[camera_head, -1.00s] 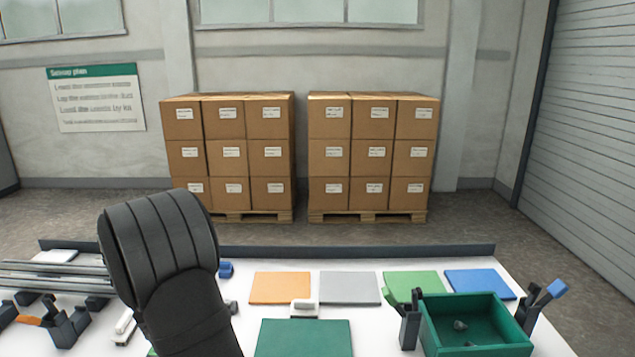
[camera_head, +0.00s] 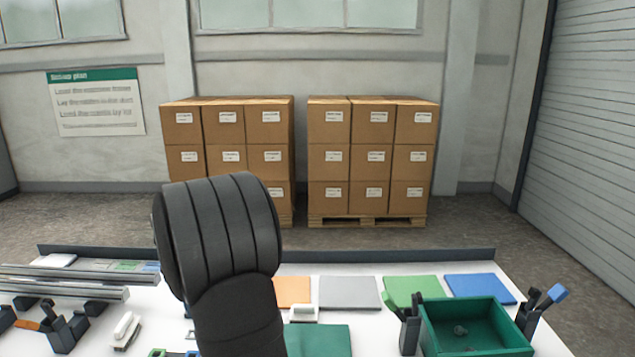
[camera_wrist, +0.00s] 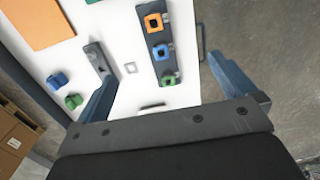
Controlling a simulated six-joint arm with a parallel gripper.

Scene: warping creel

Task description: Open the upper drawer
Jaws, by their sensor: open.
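No drawer front can be clearly made out in either view. In the wrist view, a thin dark bar (camera_wrist: 201,42), possibly a handle, stands out from the white table's edge (camera_wrist: 188,92); I cannot tell whether it belongs to the upper drawer. My gripper (camera_wrist: 164,66) shows in the wrist view with its two blue-grey fingers wide apart and nothing held. It is over the table's edge, and the bar lies near the right fingertip, apart from it as far as I can see. In the head view my arm hides the gripper.
A dark strip (camera_wrist: 152,22) carries orange, blue and green square rings. Small blue (camera_wrist: 57,81) and green (camera_wrist: 73,101) pieces lie nearby. In the head view, a green bin (camera_head: 475,325) stands at right and metal rails (camera_head: 60,290) at left. Bare floor (camera_wrist: 255,45) lies beyond the edge.

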